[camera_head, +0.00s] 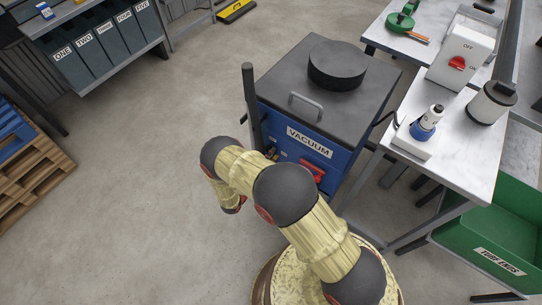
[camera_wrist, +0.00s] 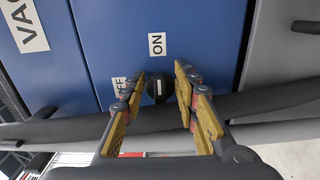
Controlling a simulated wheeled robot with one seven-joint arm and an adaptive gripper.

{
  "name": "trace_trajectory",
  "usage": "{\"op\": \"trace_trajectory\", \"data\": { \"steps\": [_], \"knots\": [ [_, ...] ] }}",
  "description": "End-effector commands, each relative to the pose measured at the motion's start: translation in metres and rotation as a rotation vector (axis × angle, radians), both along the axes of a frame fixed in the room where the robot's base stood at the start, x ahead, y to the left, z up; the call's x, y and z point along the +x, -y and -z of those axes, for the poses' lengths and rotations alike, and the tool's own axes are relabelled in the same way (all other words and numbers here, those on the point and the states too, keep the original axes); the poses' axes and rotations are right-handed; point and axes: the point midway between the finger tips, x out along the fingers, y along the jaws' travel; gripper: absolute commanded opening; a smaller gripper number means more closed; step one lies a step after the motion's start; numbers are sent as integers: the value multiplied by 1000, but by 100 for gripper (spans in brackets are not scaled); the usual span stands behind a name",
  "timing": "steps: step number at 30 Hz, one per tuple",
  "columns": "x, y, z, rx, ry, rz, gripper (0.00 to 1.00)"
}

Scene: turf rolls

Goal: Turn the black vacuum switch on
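The black vacuum switch (camera_wrist: 157,88) is a small round knob on the blue front of the vacuum, seen in the wrist view. An ON label (camera_wrist: 157,45) is beyond it, and a partly covered OFF label (camera_wrist: 120,86) is to its left. Which way the knob is set is hard to tell. My gripper (camera_wrist: 161,82) is open, one finger on each side of the knob, with gaps showing. In the head view the blue vacuum (camera_head: 309,141) stands under its grey top, and my arm hides the switch and most of my gripper.
A hose (camera_wrist: 260,103) crosses below the knob in the wrist view. A red part (camera_head: 313,173) is on the vacuum front. The white bench (camera_head: 465,170) at right carries a box with a red switch (camera_head: 457,63). Open floor (camera_head: 150,190) lies left.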

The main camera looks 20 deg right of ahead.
Motion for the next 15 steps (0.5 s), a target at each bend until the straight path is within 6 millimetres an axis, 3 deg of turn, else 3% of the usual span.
{"op": "trace_trajectory", "data": {
  "steps": [5, 15],
  "knots": [
    [-8, -13, 0, 0, 0, -4, 30],
    [-48, -68, 0, 0, 0, -5, 30]
  ]
}}
